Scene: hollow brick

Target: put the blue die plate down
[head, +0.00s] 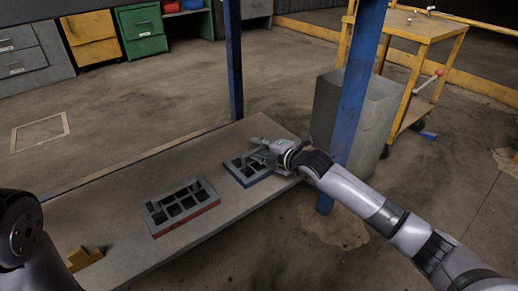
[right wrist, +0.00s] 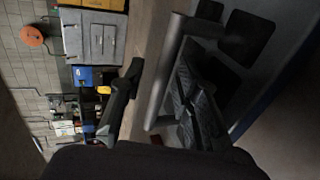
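The blue die plate (head: 237,176) is a grey grid with a blue side edge. It appears to lie flat on the right end of the bench top (head: 130,180), near the blue post. My right gripper (head: 262,152) is at its right far side. In the right wrist view one finger of my right gripper (right wrist: 152,100) stands apart from the plate's grey rim bar (right wrist: 168,75), with a gap between. The other finger is on the bar's far side, over the grid openings, so the gripper looks open around the bar. My left gripper is out of view.
A similar plate with a red edge (head: 185,222) lies left of the blue one. A yellow block (head: 84,259) sits at the bench's near left. Blue posts (head: 356,95) and a grey bin (head: 385,112) stand close to my right arm. A yellow cart (head: 425,27) is behind.

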